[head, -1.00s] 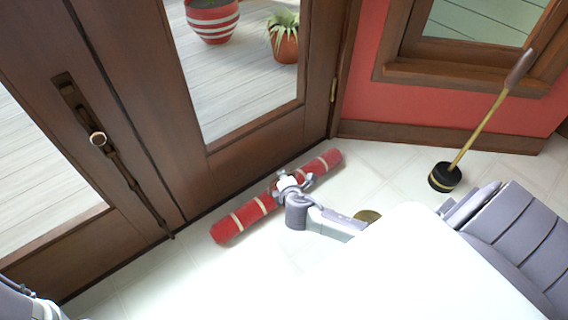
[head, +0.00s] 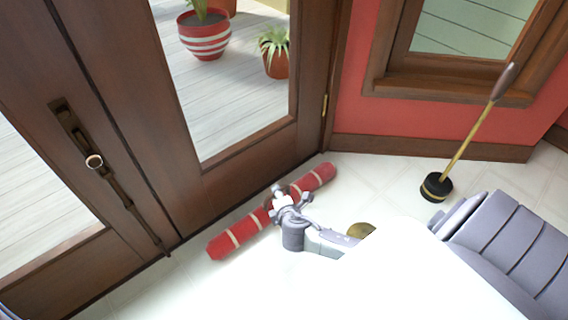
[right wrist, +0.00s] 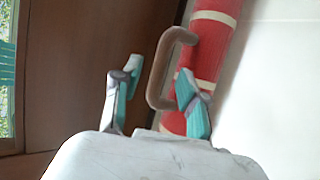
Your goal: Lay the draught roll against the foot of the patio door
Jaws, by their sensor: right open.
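The draught roll (head: 247,229), red with cream bands, lies on the floor along the foot of the brown patio door (head: 235,175). A narrow strip of floor shows between its near end and the door; at the far end I cannot tell whether they touch. In the right wrist view the roll (right wrist: 211,48) has a brown loop handle (right wrist: 157,75). My right gripper (head: 284,198) is over the roll's middle. In the wrist view its two fingers (right wrist: 157,92) are spread, with the handle between them. My left gripper is not in view.
A long-handled tool with a black head (head: 437,187) stands on the pale tiles by the red wall (head: 400,128). A brass-coloured round thing (head: 360,230) is partly hidden by my arm. Potted plants (head: 275,62) stand outside, behind the glass.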

